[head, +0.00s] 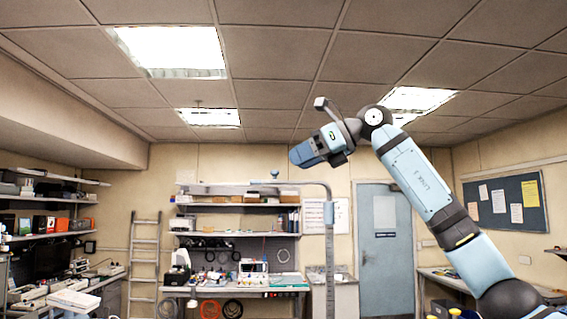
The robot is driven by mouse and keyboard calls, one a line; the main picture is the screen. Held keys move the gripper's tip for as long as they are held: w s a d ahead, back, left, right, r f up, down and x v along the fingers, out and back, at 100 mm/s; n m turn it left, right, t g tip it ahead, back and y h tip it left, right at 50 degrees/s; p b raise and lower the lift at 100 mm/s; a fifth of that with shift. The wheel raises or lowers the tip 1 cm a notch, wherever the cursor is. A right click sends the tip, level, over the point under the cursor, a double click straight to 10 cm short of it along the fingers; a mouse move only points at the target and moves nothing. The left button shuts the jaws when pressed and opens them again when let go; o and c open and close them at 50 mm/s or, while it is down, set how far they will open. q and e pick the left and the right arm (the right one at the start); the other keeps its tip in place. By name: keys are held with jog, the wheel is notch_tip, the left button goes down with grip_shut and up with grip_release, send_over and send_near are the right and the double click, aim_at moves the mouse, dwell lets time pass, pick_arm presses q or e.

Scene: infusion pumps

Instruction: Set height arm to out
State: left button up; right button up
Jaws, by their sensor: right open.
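A tall pole with ruled marks (330,262) stands in the middle, and a blue slider (328,212) sits on it. From its bent top a thin bar, which looks like the height arm (290,184), runs level to the left. A small blue knob (275,174) shows above the bar. My right gripper (318,135) is raised above the bar, near the ceiling in the picture, apart from it. It is open and appears empty. Its far side is partly hidden. My left gripper is not in view.
A workbench (240,289) with instruments and shelves stands at the back. A ladder (144,262) leans on the wall to the left, near cluttered side benches (70,300). A grey-blue door (384,250) and a notice board (505,200) are at the right.

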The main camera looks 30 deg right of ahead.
jog(key=x, duration=0.5)
jog(key=shift+p, duration=0.4)
grip_shut()
